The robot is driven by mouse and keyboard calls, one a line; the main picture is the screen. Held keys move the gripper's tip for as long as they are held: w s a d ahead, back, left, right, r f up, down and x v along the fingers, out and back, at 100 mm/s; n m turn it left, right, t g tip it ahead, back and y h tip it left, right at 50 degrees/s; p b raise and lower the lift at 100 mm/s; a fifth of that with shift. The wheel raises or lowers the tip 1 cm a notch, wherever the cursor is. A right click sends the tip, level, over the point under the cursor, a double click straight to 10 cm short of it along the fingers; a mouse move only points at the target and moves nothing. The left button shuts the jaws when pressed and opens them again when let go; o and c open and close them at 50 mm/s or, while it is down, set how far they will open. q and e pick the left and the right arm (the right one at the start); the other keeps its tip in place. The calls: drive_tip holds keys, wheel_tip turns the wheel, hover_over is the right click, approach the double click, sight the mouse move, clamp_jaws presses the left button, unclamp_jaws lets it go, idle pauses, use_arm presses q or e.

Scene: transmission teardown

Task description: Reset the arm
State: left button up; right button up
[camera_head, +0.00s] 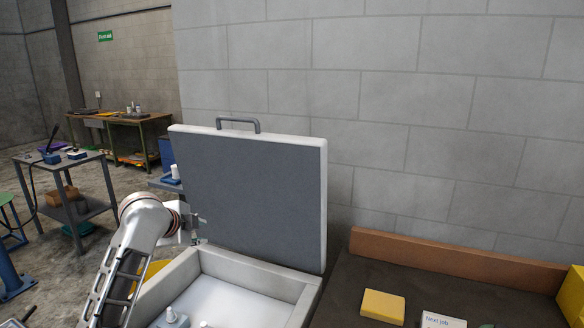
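My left arm reaches in from the lower left. Its gripper (197,226) is small and partly hidden at the left edge of the open lid, so I cannot tell whether its fingers are open or shut, or whether they touch the lid. The lid (255,190) is a dark grey panel with a pale rim and a handle on top, standing upright. Below it is a pale open box (235,290) with a white inside. A small blue-grey part (170,319) lies at its lower left. My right gripper does not show.
At right, a dark worktop (350,290) with a brown back edge bears a yellow block (383,306), a "Next job" card (442,320) and a yellow bin (572,295). A grey block wall stands behind. A grey cart (65,170) and workbench (125,122) stand further left.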

use_arm(q)
drive_tip(key=s+a+f+n+g+y, duration=0.1)
drive_tip(key=s+a+f+n, duration=0.1)
drive_tip(key=s+f, duration=0.7)
drive_tip(key=s+a+f+n+y, duration=0.2)
drive_tip(key=s+a+f+n, duration=0.1)
drive_tip(key=s+f, duration=0.6)
drive_tip(key=s+a+f+n+g+y, duration=0.1)
drive_tip(key=s+a+f+n, duration=0.15)
drive_tip(key=s, duration=0.95)
drive_tip(key=s+a+f+n+g+y, duration=0.15)
drive_tip(key=s+a, duration=0.25)
drive_tip(key=s, duration=0.8)
drive_tip(key=d+f+n+t+h, duration=0.3)
drive_tip(key=d+f+h, duration=0.3)
drive_tip(key=d+f, duration=0.8)
drive_tip(key=shift+w+d+f+n+t, duration=0.3)
drive_tip(key=shift+f+n+t, duration=0.1)
drive_tip(key=shift+f, duration=0.85)
drive_tip(key=shift+s+r, duration=0.1)
drive_tip(key=shift+s, duration=0.05)
